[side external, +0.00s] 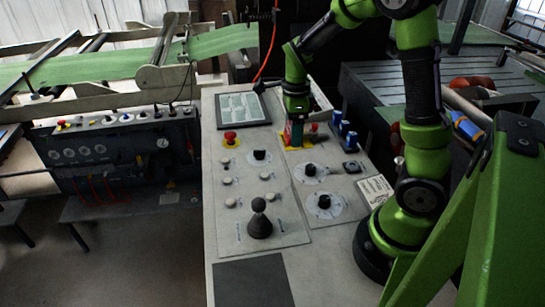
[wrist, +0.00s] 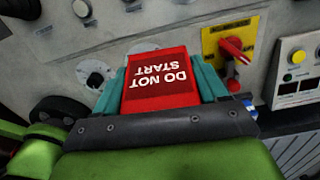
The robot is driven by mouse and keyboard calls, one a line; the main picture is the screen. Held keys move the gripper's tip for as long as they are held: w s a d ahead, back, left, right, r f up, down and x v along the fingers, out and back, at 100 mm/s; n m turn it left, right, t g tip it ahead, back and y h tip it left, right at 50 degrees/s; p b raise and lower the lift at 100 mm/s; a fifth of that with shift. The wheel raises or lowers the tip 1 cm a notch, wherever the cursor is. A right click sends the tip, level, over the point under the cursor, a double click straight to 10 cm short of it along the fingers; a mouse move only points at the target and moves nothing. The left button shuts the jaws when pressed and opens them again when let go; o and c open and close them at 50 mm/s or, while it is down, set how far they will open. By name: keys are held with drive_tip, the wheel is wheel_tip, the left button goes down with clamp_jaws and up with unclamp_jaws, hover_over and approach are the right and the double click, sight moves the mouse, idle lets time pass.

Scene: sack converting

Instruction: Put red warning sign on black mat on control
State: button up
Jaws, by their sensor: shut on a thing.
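The red warning sign (wrist: 158,82) reads "DO NOT START" upside down in the wrist view. My gripper (wrist: 160,88) is shut on it, with a teal finger on each side. In the side external view my gripper (side external: 295,132) points down over the far part of the control panel, by a yellow plate. The sign is mostly hidden there. The black mat (side external: 252,282) lies flat and bare at the near end of the control desk (side external: 222,250), well away from my gripper. The mat is not in the wrist view.
A red switch (wrist: 234,50) on a yellow plate is close beside the sign. A tall black joystick (side external: 260,220) and several knobs stand between my gripper and the mat. Blue cylinders (side external: 343,130), a red mushroom button (side external: 230,138) and a dark tablet (side external: 243,109) are nearby.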

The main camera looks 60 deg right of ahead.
wheel_tip(320, 180, up, 3)
drive_tip(key=shift+r, duration=0.2)
drive_tip(key=w+a+n, duration=0.1)
drive_tip(key=a+n, duration=0.4)
drive_tip(key=a, duration=0.5)
drive_tip(key=n, duration=1.4)
hover_over(250, 275)
wheel_tip(250, 275, down, 9)
drive_tip(key=shift+r, duration=0.1)
drive_tip(key=shift+f, duration=2.2)
